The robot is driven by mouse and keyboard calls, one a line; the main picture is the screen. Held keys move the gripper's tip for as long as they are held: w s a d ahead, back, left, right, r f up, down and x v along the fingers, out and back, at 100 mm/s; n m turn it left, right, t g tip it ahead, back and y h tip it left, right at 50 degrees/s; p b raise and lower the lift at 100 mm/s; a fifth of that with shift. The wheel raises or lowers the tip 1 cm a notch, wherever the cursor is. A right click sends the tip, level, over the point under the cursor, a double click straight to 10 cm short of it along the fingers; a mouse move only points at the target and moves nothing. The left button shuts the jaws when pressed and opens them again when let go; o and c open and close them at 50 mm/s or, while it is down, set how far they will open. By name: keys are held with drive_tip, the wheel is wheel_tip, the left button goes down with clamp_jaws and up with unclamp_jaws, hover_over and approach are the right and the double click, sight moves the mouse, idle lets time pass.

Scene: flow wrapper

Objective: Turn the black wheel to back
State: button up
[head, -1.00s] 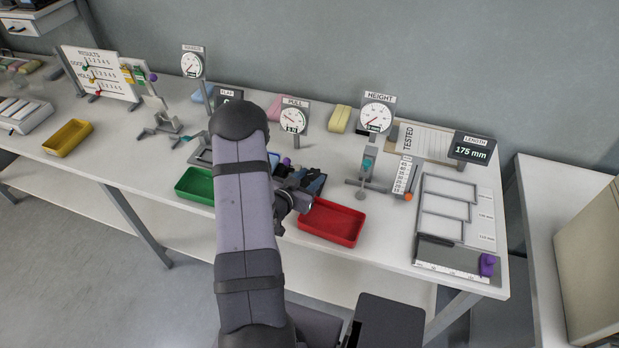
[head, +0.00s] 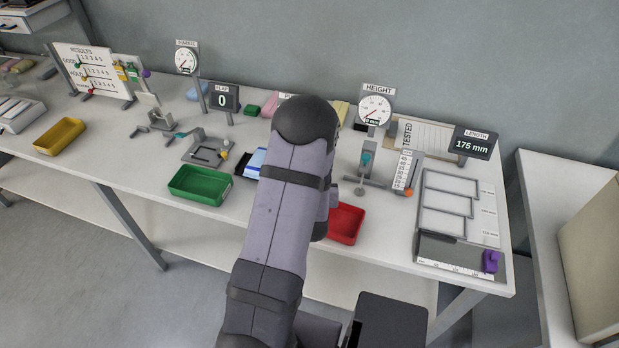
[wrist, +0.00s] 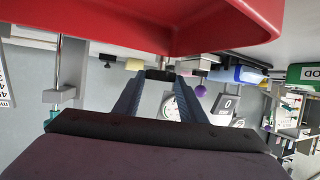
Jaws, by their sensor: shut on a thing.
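In the wrist view my gripper (wrist: 159,78) has its two dark fingers around a small black part at the tips, which looks like the black wheel (wrist: 160,74). Its shape is mostly hidden between the fingers, and I cannot tell which way it is turned. A round white dial (wrist: 166,103) shows between and behind the fingers. In the head view my arm hides the gripper, the wheel and most of the pull station.
The red tray (head: 345,224) is close by and fills the top of the wrist view (wrist: 120,25). The green tray (head: 200,186) is to the left. The height stand (head: 366,165) is to the right. A purple knob (wrist: 201,90) and the flap display (head: 222,99) are behind.

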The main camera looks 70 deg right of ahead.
drive_tip(key=shift+s+d+n+t+y, duration=0.15)
drive_tip(key=shift+n+t+y, duration=0.15)
drive_tip(key=shift+n+t, duration=0.3)
drive_tip(key=shift+s+n+t+y, duration=0.2)
drive_tip(key=shift+n+t+y, duration=0.1)
drive_tip(key=shift+n+t, duration=0.3)
drive_tip(key=shift+s+d+n+t+y, duration=0.15)
drive_tip(key=shift+n+t+y, duration=0.15)
drive_tip(key=shift+n+t, duration=0.25)
drive_tip(key=shift+t, duration=0.25)
drive_tip(key=o, duration=1.1)
drive_tip(key=shift+c, duration=0.2)
drive_tip(key=shift+a, duration=0.1)
drive_tip(key=b+v, duration=0.2)
drive_tip(key=v, duration=0.5)
drive_tip(key=shift+r, duration=0.2)
